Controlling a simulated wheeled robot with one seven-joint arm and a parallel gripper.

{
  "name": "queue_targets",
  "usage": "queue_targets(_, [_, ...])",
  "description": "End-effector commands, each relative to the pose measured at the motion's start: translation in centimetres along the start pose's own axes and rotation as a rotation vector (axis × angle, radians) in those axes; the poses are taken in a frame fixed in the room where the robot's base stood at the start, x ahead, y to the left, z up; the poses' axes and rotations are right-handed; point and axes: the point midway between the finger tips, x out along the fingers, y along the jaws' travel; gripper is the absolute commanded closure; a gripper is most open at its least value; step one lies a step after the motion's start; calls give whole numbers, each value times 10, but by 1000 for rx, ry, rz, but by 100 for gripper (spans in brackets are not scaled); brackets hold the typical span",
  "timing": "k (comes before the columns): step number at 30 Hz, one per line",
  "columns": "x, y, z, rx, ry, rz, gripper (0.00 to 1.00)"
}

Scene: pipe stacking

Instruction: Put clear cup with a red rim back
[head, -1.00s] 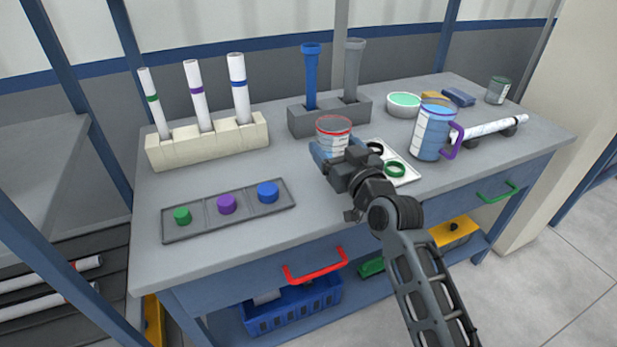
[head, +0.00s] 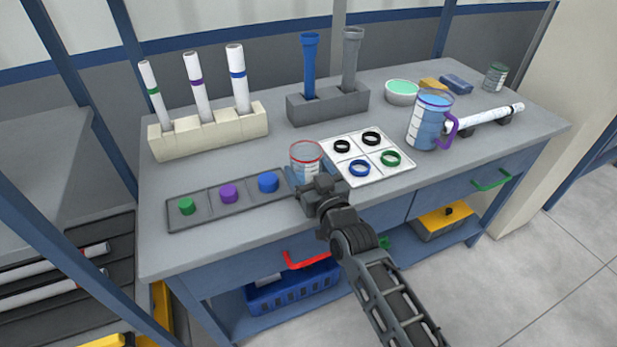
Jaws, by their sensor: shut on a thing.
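The clear cup with a red rim (head: 306,158) is upright, between the right end of the grey tray of caps and the white ring board. My gripper (head: 306,180) is shut on its lower part from the near side. The gripper hides the cup's base, so I cannot tell whether it touches the table.
The grey tray (head: 207,219) holds green, purple and blue caps just left of the cup. The white board (head: 365,159) with several rings is close on the right. A measuring jug (head: 429,120) stands further right. Behind are a cream rack (head: 208,136) and a grey holder (head: 328,105).

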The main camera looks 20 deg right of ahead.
Motion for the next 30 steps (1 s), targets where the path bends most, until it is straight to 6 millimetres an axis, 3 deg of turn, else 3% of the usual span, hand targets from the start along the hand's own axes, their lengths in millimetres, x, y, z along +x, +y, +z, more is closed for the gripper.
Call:
queue_targets(22, [0, 0, 17, 0, 0, 0, 78])
queue_targets(23, [0, 0, 15, 0, 0, 0, 19])
queue_targets(30, [0, 0, 15, 0, 0, 0, 0])
